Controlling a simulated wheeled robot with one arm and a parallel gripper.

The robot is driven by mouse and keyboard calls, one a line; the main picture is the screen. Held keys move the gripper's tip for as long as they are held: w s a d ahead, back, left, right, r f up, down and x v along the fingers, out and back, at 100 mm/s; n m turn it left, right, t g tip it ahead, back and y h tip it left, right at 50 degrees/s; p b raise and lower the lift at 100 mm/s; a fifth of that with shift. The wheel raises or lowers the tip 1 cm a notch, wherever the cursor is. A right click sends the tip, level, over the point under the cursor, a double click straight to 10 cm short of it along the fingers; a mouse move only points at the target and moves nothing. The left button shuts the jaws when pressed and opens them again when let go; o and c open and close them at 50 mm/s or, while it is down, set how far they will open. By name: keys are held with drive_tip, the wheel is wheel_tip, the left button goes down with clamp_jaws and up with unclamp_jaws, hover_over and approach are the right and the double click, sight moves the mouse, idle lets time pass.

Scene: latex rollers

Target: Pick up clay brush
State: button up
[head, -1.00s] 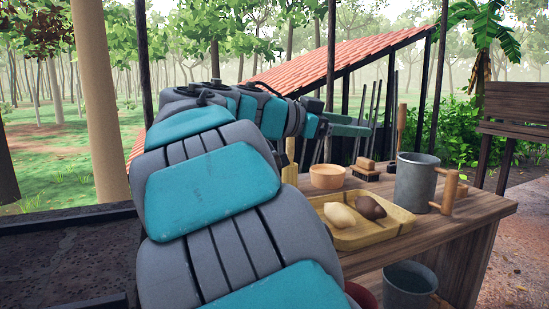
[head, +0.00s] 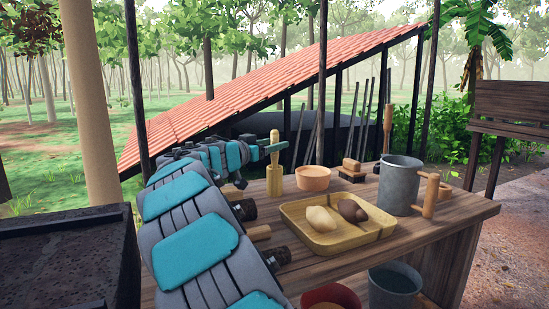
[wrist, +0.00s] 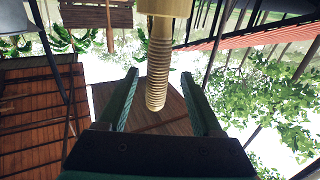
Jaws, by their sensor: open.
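A light wooden tool (head: 275,182) with a ribbed shaft stands upright near the table's back left. I cannot tell whether it is the clay brush. In the wrist view its ribbed shaft (wrist: 158,65) shows between the finger lines, with a pale block above. My gripper (head: 262,153) is at the tool's upper part in the head view; contact cannot be made out. In the wrist view my gripper (wrist: 160,85) has its two fingers wide apart, one on each side of the shaft. A wooden block with dark bristles (head: 352,170) sits farther back.
A terracotta bowl (head: 313,178), a yellow tray (head: 310,240) with two lumps and a grey metal mug (head: 399,185) stand on the wooden table. Dark-ended tools (head: 275,258) lie beside my arm. A grey bucket (head: 393,285) and red bowl (head: 330,297) are below.

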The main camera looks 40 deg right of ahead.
drive_tip(key=p+x, duration=0.1)
drive_tip(key=x, duration=0.3)
drive_tip(key=shift+s, duration=0.2)
drive_tip(key=shift+c, duration=0.4)
clamp_jaws()
